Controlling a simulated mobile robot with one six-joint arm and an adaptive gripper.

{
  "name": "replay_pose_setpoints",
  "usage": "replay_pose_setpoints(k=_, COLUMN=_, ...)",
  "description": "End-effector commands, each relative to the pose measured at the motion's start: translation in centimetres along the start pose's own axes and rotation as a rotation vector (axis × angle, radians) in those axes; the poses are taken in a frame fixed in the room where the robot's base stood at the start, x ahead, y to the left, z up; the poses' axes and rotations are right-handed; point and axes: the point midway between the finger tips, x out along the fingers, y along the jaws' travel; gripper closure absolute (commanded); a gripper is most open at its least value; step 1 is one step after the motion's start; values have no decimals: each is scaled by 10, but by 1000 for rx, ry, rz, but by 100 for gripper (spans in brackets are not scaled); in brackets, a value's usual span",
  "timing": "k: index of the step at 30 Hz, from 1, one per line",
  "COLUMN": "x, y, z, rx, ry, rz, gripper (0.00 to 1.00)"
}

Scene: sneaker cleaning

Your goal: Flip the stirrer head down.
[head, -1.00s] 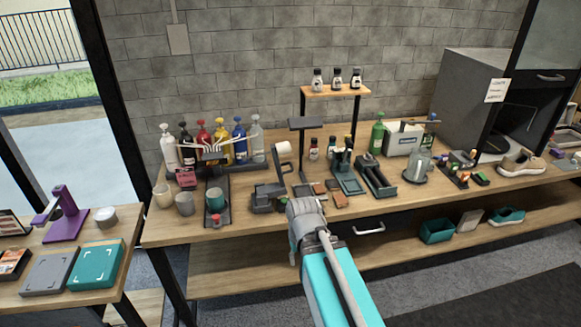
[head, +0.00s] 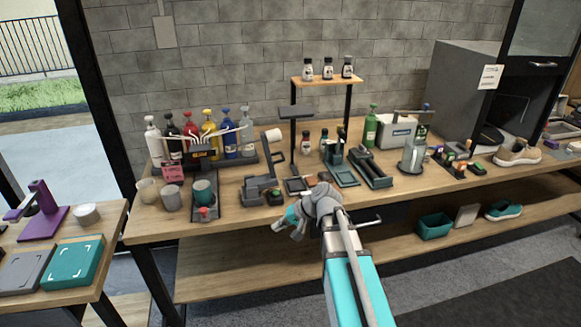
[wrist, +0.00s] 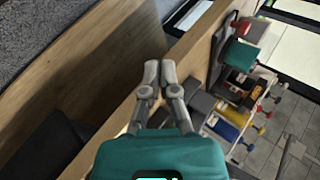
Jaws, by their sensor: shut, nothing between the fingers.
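The stirrer, as I take it, is the dark grey device (head: 257,190) near the front edge of the workbench. Its arm leans up and back, and a pale cylindrical end (head: 273,135) shows above it, so its head appears raised. My gripper (head: 280,226) is shut and empty, in front of the bench edge, below and right of the stirrer and apart from it. In the wrist view my two fingertips (wrist: 160,70) lie together over the wooden bench edge. Dark grey parts (wrist: 202,104) lie to their right; I cannot tell whether they belong to the stirrer.
Left of the stirrer is a station with a teal cup (head: 203,190); coloured bottles (head: 209,130) stand behind. Floor in front of the bench is open.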

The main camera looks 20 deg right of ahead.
Motion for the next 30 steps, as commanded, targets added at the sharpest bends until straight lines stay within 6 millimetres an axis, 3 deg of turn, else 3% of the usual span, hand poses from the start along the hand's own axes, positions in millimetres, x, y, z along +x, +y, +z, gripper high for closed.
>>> replay_pose_setpoints(k=5, x=-2, y=3, z=-33, rx=73, ry=54, rz=-170, gripper=100)
replay_pose_setpoints(k=14, x=-27, y=6, z=-86, rx=193, ry=145, rz=-460, gripper=100)
replay_pose_setpoints(k=30, x=-110, y=41, z=-172, rx=386, ry=292, rz=-958, gripper=100)
